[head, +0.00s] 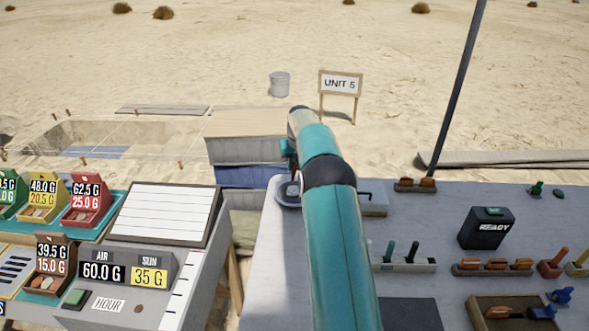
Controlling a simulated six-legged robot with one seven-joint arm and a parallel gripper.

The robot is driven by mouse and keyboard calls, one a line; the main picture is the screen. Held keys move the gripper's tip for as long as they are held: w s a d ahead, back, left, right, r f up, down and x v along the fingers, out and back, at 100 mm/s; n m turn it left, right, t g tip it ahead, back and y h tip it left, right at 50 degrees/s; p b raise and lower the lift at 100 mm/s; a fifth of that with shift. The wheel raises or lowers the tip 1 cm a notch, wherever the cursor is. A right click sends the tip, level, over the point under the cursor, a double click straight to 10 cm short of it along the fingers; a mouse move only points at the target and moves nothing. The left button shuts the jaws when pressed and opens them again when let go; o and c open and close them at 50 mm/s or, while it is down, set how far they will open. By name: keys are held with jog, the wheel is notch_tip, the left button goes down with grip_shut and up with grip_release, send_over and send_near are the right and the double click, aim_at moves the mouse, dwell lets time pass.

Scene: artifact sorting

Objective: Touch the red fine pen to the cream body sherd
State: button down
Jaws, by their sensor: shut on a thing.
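My teal arm reaches away over the grey table, and my gripper (291,167) points down at its far end, near the table's back left corner. It is small and partly hidden behind my arm. It is shut on a thin item with a little red showing, which fits the red fine pen (294,177). I cannot make out the cream body sherd; whether the pen touches anything is too small to tell.
A pale rack (425,265) holds upright pens right of my arm. A black READY box (486,229), orange-topped blocks (492,266) and a wooden tray (490,301) stand further right. A console (150,270) with gram displays stands left, across a gap.

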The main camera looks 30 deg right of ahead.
jog(key=shift+r, duration=1.4)
